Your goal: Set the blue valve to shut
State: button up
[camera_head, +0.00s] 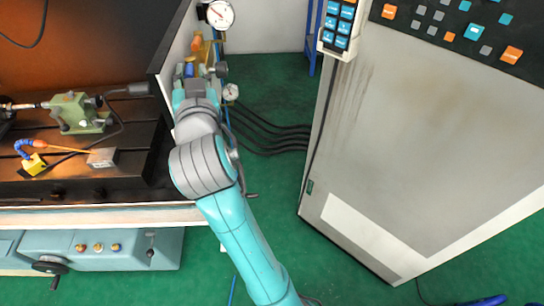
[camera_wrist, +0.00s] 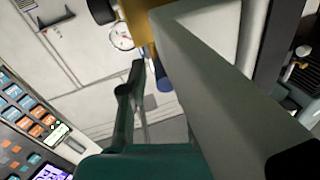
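The blue valve shows as a small blue part (camera_head: 189,70) in the head view, beside brass fittings (camera_head: 206,50) at the edge of the white machine wall. In the wrist view a blue piece (camera_wrist: 163,79) hangs below a brass body (camera_wrist: 141,24), partly hidden behind a large pale panel. I cannot tell the valve's setting. My gripper (camera_head: 193,84) is just in front of the fittings, largely hidden by my wrist. In the wrist view a dark green finger of my gripper (camera_wrist: 132,92) shows left of the blue piece, apparently apart from it. Its opening is unclear.
An orange handle (camera_head: 197,44) and a pressure gauge (camera_head: 220,14) are close to the valve; a second gauge (camera_head: 231,91) is lower. Black hoses (camera_head: 270,138) run right to the grey cabinet (camera_head: 420,130). The machine bed (camera_head: 75,185) is left.

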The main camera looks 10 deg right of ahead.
jog(key=s+d, duration=0.3)
jog(key=s, duration=0.7)
jog(key=shift+n+y, duration=0.3)
jog(key=x, duration=1.1)
jog(key=shift+w+a, duration=0.15)
jog(key=shift+d+n+y, duration=0.25)
jog(key=shift+n+y, duration=0.15)
jog(key=shift+y, duration=0.4)
jog(key=shift+w+d+n+g+y, duration=0.1)
jog(key=shift+d+n+g+y, duration=0.15)
jog(key=shift+n+g+y, duration=0.55)
jog(key=shift+w+d+n+g+y, duration=0.1)
jog(key=shift+d+n+g+y, duration=0.15)
jog(key=shift+n+y, duration=0.55)
jog(key=w+d+n+g+y, duration=0.3)
jog(key=d+n+g+y, duration=0.7)
jog(key=d+g, duration=0.4)
jog(key=s+f+m+t+h, duration=0.2)
jog(key=f+m+t+h, duration=0.1)
jog(key=f, duration=1.1)
jog(key=s+f+m+t+h, duration=0.2)
jog(key=f+m+t, duration=0.3)
jog(key=f, duration=1)
jog(key=m+h, duration=0.1)
jog(key=m, duration=0.2)
jog(key=shift+s+d+t+h, duration=0.2)
jog(key=shift+s+t+h, duration=0.1)
jog(key=shift+s+t, duration=0.05)
